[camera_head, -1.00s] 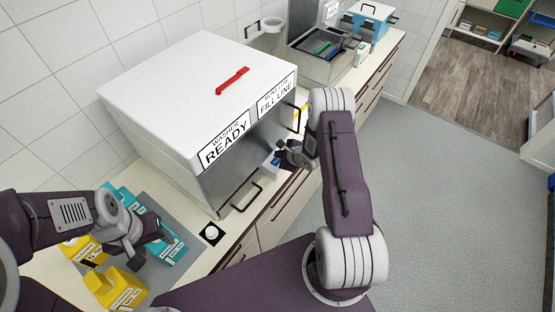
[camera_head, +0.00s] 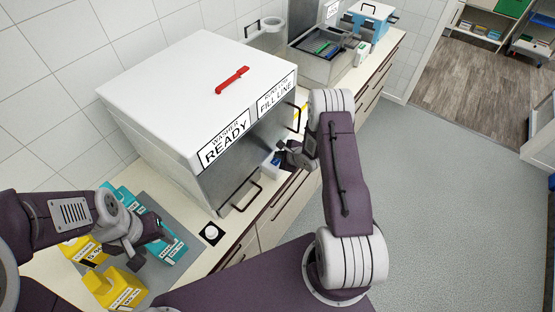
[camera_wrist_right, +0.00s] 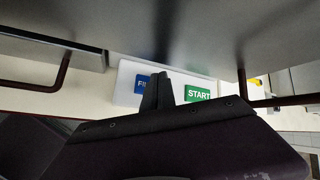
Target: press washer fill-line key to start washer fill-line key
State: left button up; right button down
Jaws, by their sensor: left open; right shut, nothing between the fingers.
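The white washer (camera_head: 190,85) carries the signs "WASHER READY" and "FILL LINE". In the right wrist view, a white key panel (camera_wrist_right: 126,88) bears a blue key (camera_wrist_right: 143,83), its label partly hidden after "FI", and a green START key (camera_wrist_right: 198,93). The panel also shows small in the head view (camera_head: 268,168), below the washer's front. My right gripper (camera_wrist_right: 162,78) is shut and empty, its fingertips in front of the blue key's right part. I cannot tell whether they touch it. My left gripper (camera_head: 160,232) is open, above teal cartons (camera_head: 170,252) on the left.
Yellow containers (camera_head: 122,288) stand by the left arm on a grey mat. A white round button (camera_head: 210,232) on a black base sits on the counter near the washer's front corner. Washer handles (camera_head: 243,196) stick out close to the right arm. The floor at right is clear.

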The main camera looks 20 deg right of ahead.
jog(key=shift+f, duration=0.55)
dwell(0.8)
jog(key=shift+r+p, duration=0.55)
jog(key=shift+r, duration=0.3)
notch_tip(320, 180, up, 5)
jog(key=p, duration=0.5)
jog(key=shift+r, duration=0.1)
dwell(0.5)
